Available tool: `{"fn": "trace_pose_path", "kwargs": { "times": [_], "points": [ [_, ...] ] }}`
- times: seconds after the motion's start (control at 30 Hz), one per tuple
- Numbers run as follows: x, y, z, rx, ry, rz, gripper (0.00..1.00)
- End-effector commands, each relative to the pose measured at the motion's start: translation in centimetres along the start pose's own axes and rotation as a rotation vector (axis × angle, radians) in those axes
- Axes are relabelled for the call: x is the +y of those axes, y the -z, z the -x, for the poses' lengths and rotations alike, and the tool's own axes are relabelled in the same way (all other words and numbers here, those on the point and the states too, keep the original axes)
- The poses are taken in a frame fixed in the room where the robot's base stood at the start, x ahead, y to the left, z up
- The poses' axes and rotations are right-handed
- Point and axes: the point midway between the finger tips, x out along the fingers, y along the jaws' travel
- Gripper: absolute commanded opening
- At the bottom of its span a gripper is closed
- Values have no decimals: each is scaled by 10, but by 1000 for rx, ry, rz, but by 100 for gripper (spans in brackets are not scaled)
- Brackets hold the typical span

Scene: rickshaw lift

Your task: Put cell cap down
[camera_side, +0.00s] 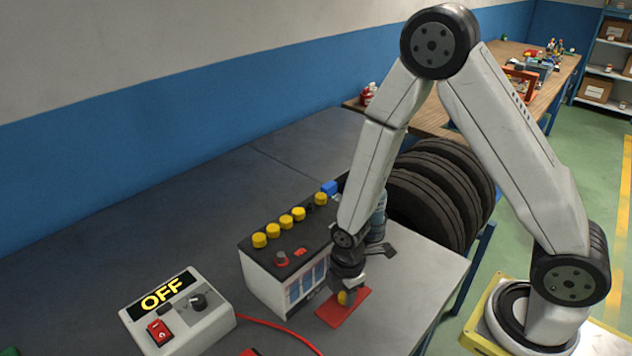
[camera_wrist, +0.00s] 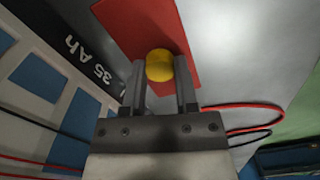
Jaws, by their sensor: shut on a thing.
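The yellow cell cap (camera_wrist: 159,65) is between the two fingers of my gripper (camera_wrist: 160,80) in the wrist view, over a red mat (camera_wrist: 118,22). In the side view my gripper (camera_side: 346,292) points down at the red mat (camera_side: 340,310), with the yellow cap (camera_side: 345,298) at its tip. The gripper is shut on the cap. I cannot tell whether the cap touches the mat. The battery (camera_side: 285,262) stands just left of the mat, with several yellow caps (camera_side: 285,222) in a row on its black top. One hole (camera_side: 310,207) in that row looks open.
A grey charger box (camera_side: 178,312) reading OFF stands at the front left, with a red cable (camera_side: 275,325) running along the table. A blue item (camera_side: 330,187) is at the battery's far end. Tyres (camera_side: 445,185) stand beyond the table's right edge.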

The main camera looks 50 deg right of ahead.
Motion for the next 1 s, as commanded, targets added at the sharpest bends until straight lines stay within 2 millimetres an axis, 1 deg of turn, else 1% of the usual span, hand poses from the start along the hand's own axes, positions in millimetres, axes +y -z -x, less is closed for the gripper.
{"fn": "trace_pose_path", "kwargs": {
  "times": [0.37,0.4,0.47,0.5,0.83,1.0],
  "points": [
    [0,0,-3,0,-1,0,0],
    [0,0,-3,1,-1,0,46],
    [0,0,-3,1,-1,0,65],
    [0,0,-3,1,-1,0,72],
    [0,0,-2,0,-1,0,72],
    [0,0,1,0,-1,0,72]
  ]
}}
